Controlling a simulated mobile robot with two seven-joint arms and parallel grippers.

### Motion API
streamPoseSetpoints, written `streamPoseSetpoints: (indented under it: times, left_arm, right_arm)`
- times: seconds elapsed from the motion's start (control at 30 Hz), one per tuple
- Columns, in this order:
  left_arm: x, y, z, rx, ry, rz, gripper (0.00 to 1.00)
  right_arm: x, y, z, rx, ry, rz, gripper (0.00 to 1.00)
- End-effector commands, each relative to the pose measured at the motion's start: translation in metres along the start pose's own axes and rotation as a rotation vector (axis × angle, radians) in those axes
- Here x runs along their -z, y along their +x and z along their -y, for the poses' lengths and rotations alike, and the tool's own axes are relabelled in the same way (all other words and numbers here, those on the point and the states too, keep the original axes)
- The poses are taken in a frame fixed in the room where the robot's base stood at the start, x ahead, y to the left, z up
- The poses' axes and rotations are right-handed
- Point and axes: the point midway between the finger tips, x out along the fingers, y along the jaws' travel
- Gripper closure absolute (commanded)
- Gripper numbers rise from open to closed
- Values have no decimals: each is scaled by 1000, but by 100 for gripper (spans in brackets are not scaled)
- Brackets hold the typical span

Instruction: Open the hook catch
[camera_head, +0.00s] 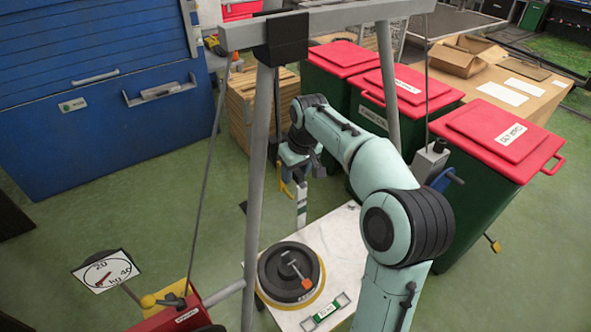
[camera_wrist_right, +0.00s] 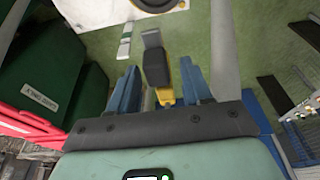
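The hook catch cannot be made out with certainty. A yellow piece (camera_head: 285,192) hangs by my right gripper (camera_head: 301,166) in the head view. In the right wrist view, a yellow part (camera_wrist_right: 166,96) and a dark grey lever-like part (camera_wrist_right: 157,68) show between the two blue fingers of my right gripper (camera_wrist_right: 160,78). The fingers stand apart, with gaps visible on both sides of these parts. A pale upright post (camera_head: 302,205) stands just below the gripper in the head view. My left gripper is not in view.
A grey frame (camera_head: 257,190) stands in front of my right arm. A black round disc (camera_head: 275,262) with an orange-tipped piece sits on a white board (camera_head: 335,240). Red-lidded green bins (camera_head: 497,140) stand at right; a blue cabinet (camera_head: 100,130) at left.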

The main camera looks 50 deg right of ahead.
Motion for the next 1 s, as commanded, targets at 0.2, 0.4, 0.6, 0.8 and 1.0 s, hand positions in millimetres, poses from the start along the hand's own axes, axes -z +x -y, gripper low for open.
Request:
streamPoseSetpoints:
  times: [0.2, 0.4, 0.6, 0.8, 1.0]
  left_arm:
    - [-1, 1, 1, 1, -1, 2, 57]
    - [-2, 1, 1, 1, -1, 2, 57]
    - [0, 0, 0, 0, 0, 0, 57]
    - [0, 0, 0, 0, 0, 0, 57]
    - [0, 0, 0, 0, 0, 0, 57]
  right_arm:
    - [1, -16, 0, -1, 0, -3, 51]
    - [1, -59, 0, 0, 0, -7, 51]
    - [2, -102, 0, -1, -1, -5, 51]
    - [1, -127, 0, 0, 0, -2, 51]
    - [0, -134, 0, 0, -1, 0, 51]
